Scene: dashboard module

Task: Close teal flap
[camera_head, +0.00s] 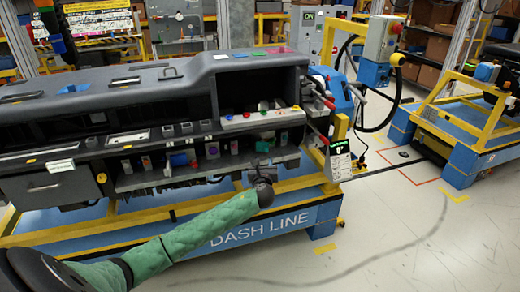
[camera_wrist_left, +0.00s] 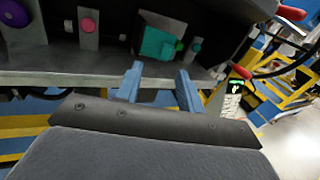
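A teal flap (camera_wrist_left: 156,43) shows in the left wrist view, set in a grey-framed opening on the lower shelf of the dashboard module (camera_head: 150,90). A small green piece sits at its right edge. I cannot tell how far the flap stands open. In the head view that spot is small and partly dark. My left gripper (camera_wrist_left: 158,70) is open and empty, its two blue-grey fingers apart and pointing toward the shelf just below the flap. In the head view the left gripper (camera_head: 259,166) is at the module's lower front edge. My right gripper is not in view.
A pink button (camera_wrist_left: 88,25), a purple knob (camera_wrist_left: 14,12) and a teal-green button (camera_wrist_left: 196,45) sit beside the flap. The shelf's metal lip (camera_wrist_left: 70,78) runs under them. A blue cart base (camera_head: 300,212) stands below.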

